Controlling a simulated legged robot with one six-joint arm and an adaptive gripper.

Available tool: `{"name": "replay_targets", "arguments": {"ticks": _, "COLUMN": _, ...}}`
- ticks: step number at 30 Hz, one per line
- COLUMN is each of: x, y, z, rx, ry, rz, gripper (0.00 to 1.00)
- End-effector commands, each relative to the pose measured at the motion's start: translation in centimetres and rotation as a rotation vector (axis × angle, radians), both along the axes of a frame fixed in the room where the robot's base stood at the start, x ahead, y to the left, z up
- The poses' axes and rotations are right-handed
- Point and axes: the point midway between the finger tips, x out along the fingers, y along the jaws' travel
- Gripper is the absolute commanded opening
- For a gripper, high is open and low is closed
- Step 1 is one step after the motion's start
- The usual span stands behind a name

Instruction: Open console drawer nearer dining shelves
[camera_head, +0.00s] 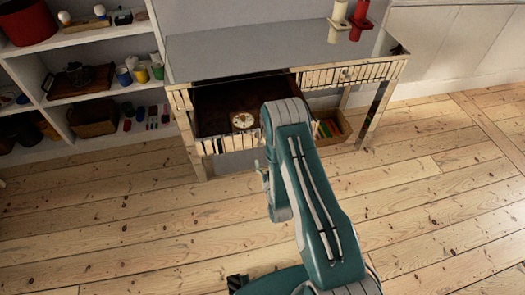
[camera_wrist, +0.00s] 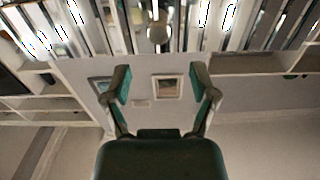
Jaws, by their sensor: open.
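The console (camera_head: 250,50) has a grey top and mirrored, slatted drawer fronts. Its left drawer (camera_head: 222,143), on the side by the white shelves, stands pulled out. The right drawer (camera_head: 345,75) is shut. In the wrist view a round knob (camera_wrist: 158,34) sits on a slatted front, beyond my fingertips and roughly centred between them. My gripper (camera_wrist: 161,84) is open, with nothing between its fingers. In the head view my gripper (camera_head: 262,172) is partly hidden by my arm, in front of the open drawer.
White shelves (camera_head: 100,93) with cups, boxes and a red pot (camera_head: 27,20) stand left of the console. A red and a cream candle holder (camera_head: 340,20) stand on its top. A wooden box (camera_head: 330,128) is beneath its right side. The floorboards in front are clear.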

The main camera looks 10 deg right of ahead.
Motion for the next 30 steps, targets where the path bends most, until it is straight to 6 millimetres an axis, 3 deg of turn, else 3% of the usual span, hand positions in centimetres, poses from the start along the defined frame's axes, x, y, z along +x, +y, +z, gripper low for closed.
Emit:
{"name": "replay_targets", "arguments": {"ticks": 4, "x": -2.2, "y": 0.0, "z": -0.1, "rx": 0.000, "ry": 0.002, "rz": 0.000, "gripper": 0.75}}
{"name": "replay_targets", "arguments": {"ticks": 10, "x": -3.2, "y": 0.0, "z": 0.0, "rx": 0.000, "ry": -0.001, "rz": 0.000, "gripper": 0.75}}
{"name": "replay_targets", "arguments": {"ticks": 25, "x": -3.0, "y": 0.0, "z": 0.1, "rx": 0.000, "ry": 0.000, "rz": 0.000, "gripper": 0.75}}
{"name": "replay_targets", "arguments": {"ticks": 30, "x": -0.8, "y": 0.0, "z": 2.5, "rx": 0.000, "ry": 0.041, "rz": 0.000, "gripper": 0.75}}
